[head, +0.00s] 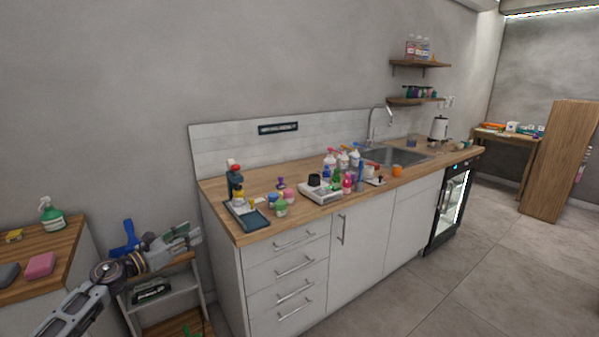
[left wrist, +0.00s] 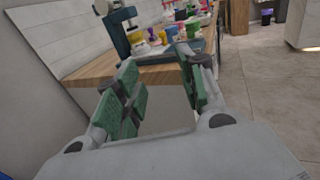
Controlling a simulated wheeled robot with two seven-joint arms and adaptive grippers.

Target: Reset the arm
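My left arm comes in from the lower left of the head view. Its gripper (head: 184,240) is held in the gap between the small left counter and the long counter. In the left wrist view the two green-padded fingers (left wrist: 160,90) stand apart with nothing between them. The left end of the long wooden counter (left wrist: 95,72) lies just beyond the fingers. My right arm and gripper do not show in either view.
The long counter (head: 222,188) carries a tray (head: 250,219), several bottles and jars, a scale (head: 320,193) and a sink (head: 398,156). A small shelf cart (head: 160,300) stands below my left gripper. The floor (head: 480,270) at right is clear.

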